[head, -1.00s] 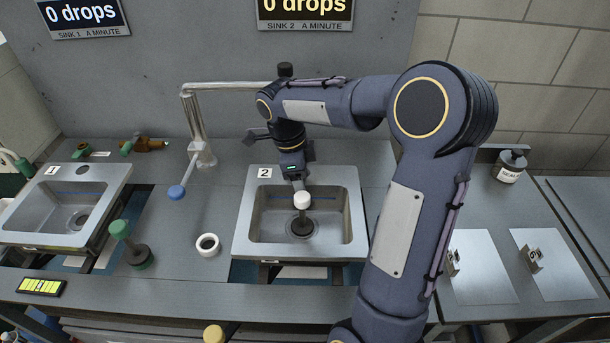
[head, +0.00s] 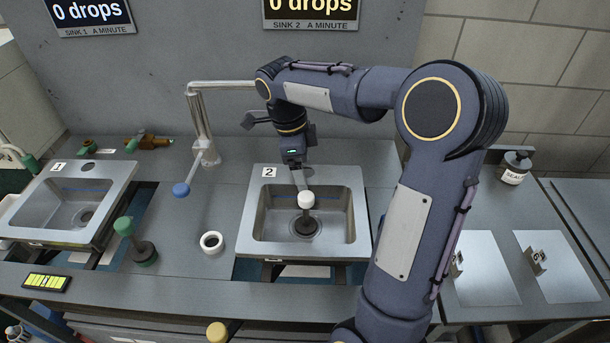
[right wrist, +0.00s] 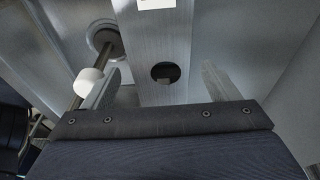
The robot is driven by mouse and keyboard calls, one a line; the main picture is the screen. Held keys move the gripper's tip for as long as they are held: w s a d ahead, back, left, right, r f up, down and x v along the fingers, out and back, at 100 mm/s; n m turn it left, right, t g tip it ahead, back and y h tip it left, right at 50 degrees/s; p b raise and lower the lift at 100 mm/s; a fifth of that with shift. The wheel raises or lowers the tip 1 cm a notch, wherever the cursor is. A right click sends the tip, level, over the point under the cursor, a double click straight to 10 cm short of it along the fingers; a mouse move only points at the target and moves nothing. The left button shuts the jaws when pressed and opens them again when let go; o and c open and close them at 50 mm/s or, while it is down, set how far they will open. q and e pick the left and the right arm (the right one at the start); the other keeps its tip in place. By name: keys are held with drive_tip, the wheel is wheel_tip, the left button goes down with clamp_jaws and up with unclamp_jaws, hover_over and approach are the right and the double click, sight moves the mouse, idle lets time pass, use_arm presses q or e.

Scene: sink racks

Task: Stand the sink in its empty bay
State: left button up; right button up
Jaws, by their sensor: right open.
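The grey sink 2 (head: 352,245) stands upright in the counter opening under the "0 drops, SINK 2" sign, with its number 2 card at the rear left of the rim. My right gripper (head: 299,181) is open above its rear part. In the right wrist view the two fingers (right wrist: 162,88) stand apart, with the rim and its round tap hole (right wrist: 166,73) between them; whether they touch it I cannot tell. A white-topped dark plunger (head: 305,201) stands over the drain; it also shows left of the fingers (right wrist: 89,82). My left gripper is out of view.
Sink 1 (head: 34,234) sits in the left opening. A tap (head: 203,135) with a blue-ended lever stands behind, between the sinks. A white ring (head: 211,243) and a green-topped plunger (head: 124,227) are on the counter. A sealant bottle (head: 516,167) stands at right.

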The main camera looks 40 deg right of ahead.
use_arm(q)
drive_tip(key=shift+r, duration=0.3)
use_arm(e)
wheel_tip(320, 180, up, 8)
drive_tip(key=w+a, duration=0.1)
idle(0.4)
